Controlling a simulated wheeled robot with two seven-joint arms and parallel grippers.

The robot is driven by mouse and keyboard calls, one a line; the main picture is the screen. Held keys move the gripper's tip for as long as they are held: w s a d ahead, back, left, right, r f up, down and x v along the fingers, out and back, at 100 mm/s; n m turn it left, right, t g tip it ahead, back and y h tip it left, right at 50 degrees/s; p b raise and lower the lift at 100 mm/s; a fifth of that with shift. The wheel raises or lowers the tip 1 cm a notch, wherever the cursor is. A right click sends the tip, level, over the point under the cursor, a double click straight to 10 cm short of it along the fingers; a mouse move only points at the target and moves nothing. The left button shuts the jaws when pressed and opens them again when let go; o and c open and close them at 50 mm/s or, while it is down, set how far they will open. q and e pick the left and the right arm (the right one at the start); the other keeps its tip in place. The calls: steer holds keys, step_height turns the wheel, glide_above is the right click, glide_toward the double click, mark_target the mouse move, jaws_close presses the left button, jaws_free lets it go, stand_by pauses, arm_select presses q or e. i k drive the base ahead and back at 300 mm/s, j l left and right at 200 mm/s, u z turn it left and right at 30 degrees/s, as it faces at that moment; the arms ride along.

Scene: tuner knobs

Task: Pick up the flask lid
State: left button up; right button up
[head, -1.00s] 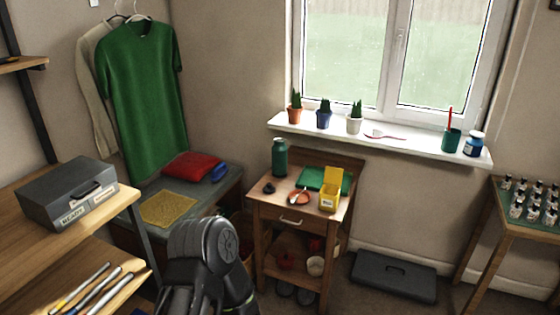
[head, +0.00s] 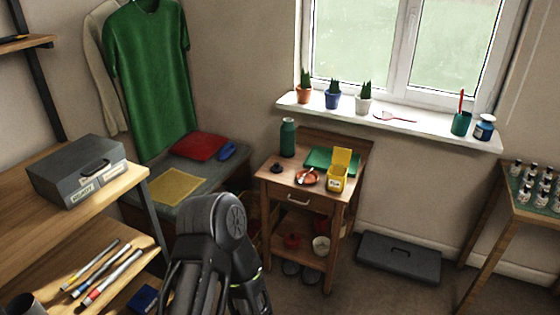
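A small dark lid (head: 277,168) lies on the top of the wooden side cabinet (head: 283,183), near its left edge. The green flask (head: 288,138) stands upright just behind it, and its top looks dark. The lid is small in the picture, so its details cannot be made out. A dark part of my own arm rises from the bottom of the head view, left of the cabinet. Neither gripper's fingers can be seen, and nothing touches the lid.
An orange dish (head: 307,177), a yellow open box (head: 338,176) and a green cloth or mat (head: 325,158) share the cabinet top. A windowsill (head: 420,127) with pots runs above it.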

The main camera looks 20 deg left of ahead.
mark_target(276, 168)
steer(key=i+j, duration=0.2)
steer(key=i, duration=0.25)
steer(key=i+j+u, duration=0.1)
steer(key=i, duration=0.4)
steer(key=i+j, duration=0.2)
steer(key=i, duration=0.25)
steer(key=i+j, duration=0.15)
steer(key=i, duration=0.35)
steer(key=j+u, duration=0.05)
